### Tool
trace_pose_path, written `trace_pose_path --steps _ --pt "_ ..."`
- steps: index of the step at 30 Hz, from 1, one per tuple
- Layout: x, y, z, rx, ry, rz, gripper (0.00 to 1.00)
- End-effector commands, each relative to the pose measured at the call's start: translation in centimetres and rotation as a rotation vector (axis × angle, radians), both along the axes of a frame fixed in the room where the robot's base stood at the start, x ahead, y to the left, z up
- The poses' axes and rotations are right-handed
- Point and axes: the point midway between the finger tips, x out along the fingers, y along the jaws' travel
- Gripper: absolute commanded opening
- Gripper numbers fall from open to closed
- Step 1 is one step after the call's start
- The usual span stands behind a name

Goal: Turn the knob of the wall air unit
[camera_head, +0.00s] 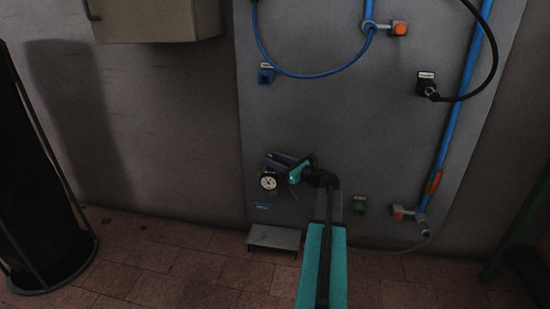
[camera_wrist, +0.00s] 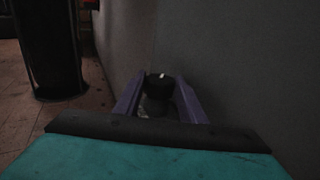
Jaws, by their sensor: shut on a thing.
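The wall air unit, with a round white-faced gauge (camera_head: 268,181), is low on the grey wall panel. My gripper (camera_head: 275,160) is at the top of the unit, right above the gauge, reaching in from the right. In the wrist view, the two purple fingers (camera_wrist: 159,98) stand either side of the dark round knob (camera_wrist: 159,82), which has a small pale mark on top. The gripper is shut on the knob. In the head view, the gripper hides the knob and much of the unit's body.
A grey step-like bracket (camera_head: 274,239) stands below the unit at the floor. A dark cylinder (camera_head: 36,190) stands at the left. The floor between is clear.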

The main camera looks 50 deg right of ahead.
Motion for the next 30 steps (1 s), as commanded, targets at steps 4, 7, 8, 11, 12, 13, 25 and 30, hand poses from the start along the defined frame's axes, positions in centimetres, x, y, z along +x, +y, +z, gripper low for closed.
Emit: trace_pose_path --steps 4,7,8,11,12,13,25,30 --pt "0.0 0.0 0.0 0.000 0.000 0.006 0.14" --pt "0.0 0.0 0.0 -0.001 -0.001 0.006 0.14" --pt "0.0 0.0 0.0 -0.001 -0.001 0.006 0.14" --pt "0.0 0.0 0.0 -0.001 -0.001 0.005 0.42" --pt "0.0 0.0 0.0 -0.001 -0.001 0.005 0.48" --pt "0.0 0.0 0.0 0.000 -0.001 0.005 0.53" --pt "-0.2 0.0 0.0 0.000 0.000 0.005 0.55" --pt "-1.2 -0.1 0.1 0.001 0.000 0.004 0.55"
